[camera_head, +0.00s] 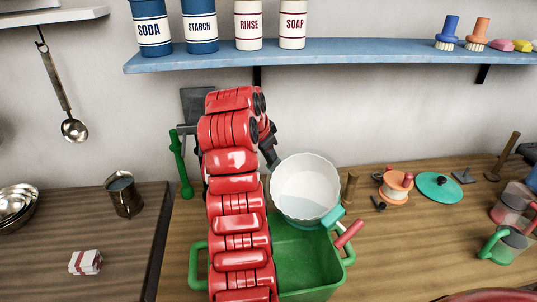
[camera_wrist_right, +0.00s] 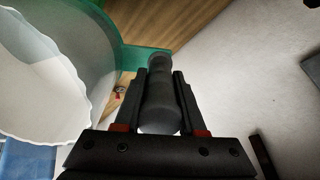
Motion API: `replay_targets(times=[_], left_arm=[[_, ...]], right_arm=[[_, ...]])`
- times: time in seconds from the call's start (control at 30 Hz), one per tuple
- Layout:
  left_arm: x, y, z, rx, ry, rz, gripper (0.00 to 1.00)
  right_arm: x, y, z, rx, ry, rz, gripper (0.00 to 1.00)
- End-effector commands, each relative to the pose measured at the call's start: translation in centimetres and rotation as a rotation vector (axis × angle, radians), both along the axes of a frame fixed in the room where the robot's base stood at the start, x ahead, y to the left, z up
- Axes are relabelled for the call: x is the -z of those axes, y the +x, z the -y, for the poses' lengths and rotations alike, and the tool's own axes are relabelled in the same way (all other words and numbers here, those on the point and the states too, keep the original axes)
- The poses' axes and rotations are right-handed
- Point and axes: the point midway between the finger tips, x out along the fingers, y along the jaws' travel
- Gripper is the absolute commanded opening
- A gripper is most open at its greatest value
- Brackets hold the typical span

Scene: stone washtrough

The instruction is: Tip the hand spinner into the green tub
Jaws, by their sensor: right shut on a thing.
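The hand spinner (camera_head: 305,188) looks like a round white drum with a scalloped rim. It is tilted, its open mouth toward the head camera, above the back of the green tub (camera_head: 349,260). Its pale inside shows, but I cannot tell what lies in it. My right gripper (camera_head: 270,152) is at its upper left. In the right wrist view my right gripper (camera_wrist_right: 160,92) is shut on a dark grey handle (camera_wrist_right: 160,100), beside the spinner's drum (camera_wrist_right: 85,50) and a green part. My red arm hides the tub's left part. My left gripper is not in view.
A red handle (camera_head: 349,234) shows at the tub's right edge. A wooden peg (camera_head: 349,189), an orange spool (camera_head: 396,186), a teal disc (camera_head: 439,187) and mugs (camera_head: 505,244) stand right. A metal jug (camera_head: 124,194) stands left. A blue shelf (camera_head: 340,54) runs above.

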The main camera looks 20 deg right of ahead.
Motion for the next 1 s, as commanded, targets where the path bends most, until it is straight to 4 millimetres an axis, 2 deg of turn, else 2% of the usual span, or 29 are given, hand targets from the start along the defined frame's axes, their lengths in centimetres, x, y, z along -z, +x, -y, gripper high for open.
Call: replay_targets(times=[0.57, 1.0], left_arm=[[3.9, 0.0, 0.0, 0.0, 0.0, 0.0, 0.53], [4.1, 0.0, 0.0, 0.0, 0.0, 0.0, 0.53]], right_arm=[[-0.7, -0.7, -0.9, -0.013, -0.122, 0.095, 0.0], [-1.2, -0.9, -0.9, -0.013, -0.139, 0.109, 0.0]])
